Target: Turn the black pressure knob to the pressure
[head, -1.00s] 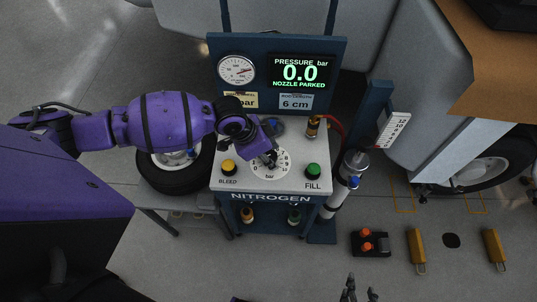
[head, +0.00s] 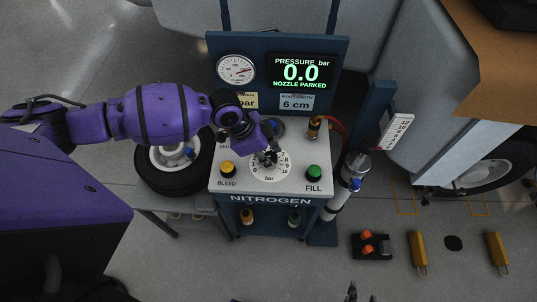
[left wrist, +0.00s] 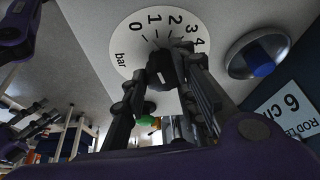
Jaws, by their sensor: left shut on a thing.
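The black pressure knob (left wrist: 163,70) sits at the middle of a white dial marked in bar (head: 268,170) on the top of the nitrogen cart (head: 235,182). My left gripper (head: 268,158) reaches down over the dial. In the left wrist view its fingers (left wrist: 172,75) are shut on the knob, and the dial numbers 0 to 4 show around it. The pressure display (head: 300,73) reads 0.0 bar and "NOZZLE PARKED". My right gripper (head: 361,294) shows only as fingertips at the bottom edge; I cannot tell its opening.
On the cart stand a yellow BLEED button (head: 227,169), a green FILL button (head: 314,172), a round gauge (head: 235,69), a card reading 6 cm (head: 296,102) and a brass nozzle (head: 314,127). A wheel (head: 172,165) is left of the cart. Yellow chocks (head: 418,254) lie on the floor at right.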

